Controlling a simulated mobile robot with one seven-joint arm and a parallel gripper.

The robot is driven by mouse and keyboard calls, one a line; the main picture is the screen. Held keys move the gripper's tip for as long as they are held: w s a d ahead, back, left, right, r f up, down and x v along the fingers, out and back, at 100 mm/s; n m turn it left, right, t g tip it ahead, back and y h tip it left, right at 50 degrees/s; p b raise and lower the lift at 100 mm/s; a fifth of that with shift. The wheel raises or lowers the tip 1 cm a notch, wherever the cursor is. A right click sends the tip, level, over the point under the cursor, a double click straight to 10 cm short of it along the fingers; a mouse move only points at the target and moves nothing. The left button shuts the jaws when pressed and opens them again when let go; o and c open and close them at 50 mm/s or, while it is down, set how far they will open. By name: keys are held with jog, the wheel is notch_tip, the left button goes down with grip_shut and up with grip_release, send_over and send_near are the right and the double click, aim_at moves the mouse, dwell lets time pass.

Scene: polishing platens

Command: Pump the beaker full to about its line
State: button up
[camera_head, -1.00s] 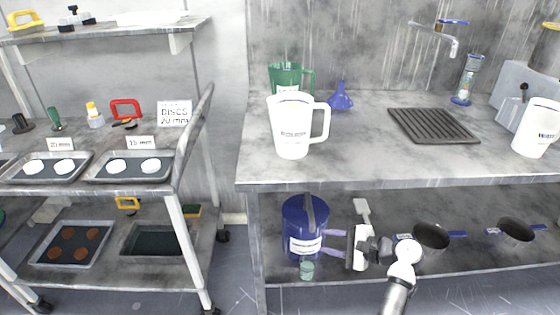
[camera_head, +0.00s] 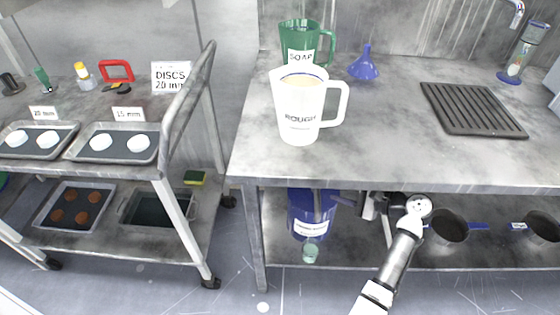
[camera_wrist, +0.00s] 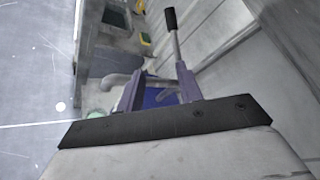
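The blue drum (camera_head: 312,222) with a white label stands on the lower shelf; its top is hidden by the bench edge in the head view. The small pale green beaker (camera_head: 310,252) stands in front of it; its line and fill level are too small to read. In the wrist view, the drum's blue top (camera_wrist: 158,97), a grey spout (camera_wrist: 115,82) and a lever with black grip (camera_wrist: 170,20) show. The beaker's rim (camera_wrist: 97,113) shows at left. My gripper (camera_wrist: 159,70) is open above the drum, the lever close by its right finger; contact is unclear.
The bench top (camera_head: 380,140) lies above the shelf, its front edge (camera_head: 400,184) close over my gripper. Dark pans (camera_head: 450,228) stand to the right on the lower shelf. A white ROUGH jug (camera_head: 298,108) stands on the bench. A cart (camera_head: 150,176) is at left.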

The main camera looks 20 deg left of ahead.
jog(key=r+p+x, duration=0.1)
jog(key=x, duration=0.5)
jog(key=r+p+x, duration=0.1)
jog(key=x, duration=0.6)
jog(key=a+r+p+x, duration=0.1)
jog(key=r+x, duration=0.1)
jog(key=x, duration=0.5)
jog(key=shift+w, duration=0.2)
jog(key=shift+w+a+f, duration=0.1)
jog(key=shift+w+a, duration=0.05)
jog(key=shift+a, duration=0.2)
grip_shut()
